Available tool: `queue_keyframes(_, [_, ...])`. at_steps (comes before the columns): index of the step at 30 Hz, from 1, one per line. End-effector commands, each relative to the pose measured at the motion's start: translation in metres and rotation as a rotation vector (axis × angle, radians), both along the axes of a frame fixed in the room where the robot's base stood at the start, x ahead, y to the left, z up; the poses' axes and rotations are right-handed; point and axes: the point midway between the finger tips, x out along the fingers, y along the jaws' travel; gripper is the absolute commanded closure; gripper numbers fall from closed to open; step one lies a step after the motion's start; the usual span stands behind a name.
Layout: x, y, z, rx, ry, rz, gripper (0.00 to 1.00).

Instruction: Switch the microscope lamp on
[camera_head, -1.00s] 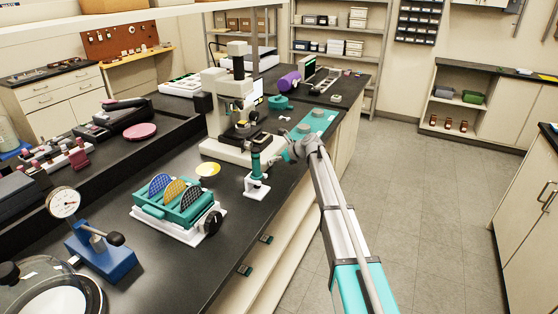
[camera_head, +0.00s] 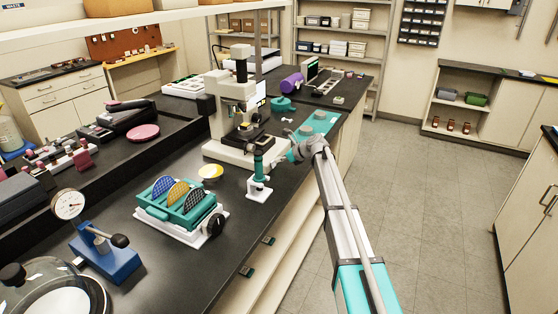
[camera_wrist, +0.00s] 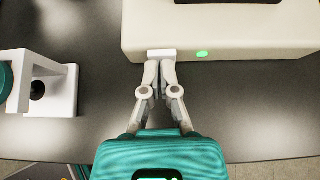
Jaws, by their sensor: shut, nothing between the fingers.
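The microscope (camera_head: 238,98) stands on the black bench, on a wide pale base (camera_head: 218,151). In the wrist view the base (camera_wrist: 225,32) fills the top right. A small white piece (camera_wrist: 161,53), apparently a switch, sits at the base's near edge. A bright green dot (camera_wrist: 202,54) shows just right of it. My gripper (camera_wrist: 161,66) is shut and empty. Its fingertips are at the white piece and seem to touch it; the exact contact is hard to tell. In the head view my wrist hides most of the fingers.
A white stand with a teal upright (camera_head: 259,178) is close to the left of my gripper; it also shows in the wrist view (camera_wrist: 55,85). Floor at right is clear.

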Motion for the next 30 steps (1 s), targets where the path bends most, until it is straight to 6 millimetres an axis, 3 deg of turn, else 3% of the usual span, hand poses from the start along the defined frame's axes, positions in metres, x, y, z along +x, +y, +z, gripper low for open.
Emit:
queue_keyframes(7, [-0.012,-0.028,0.0,0.001,0.0,-0.001,1.0])
queue_keyframes(30, [-0.037,-0.084,0.064,0.0,-0.001,-0.001,1.0])
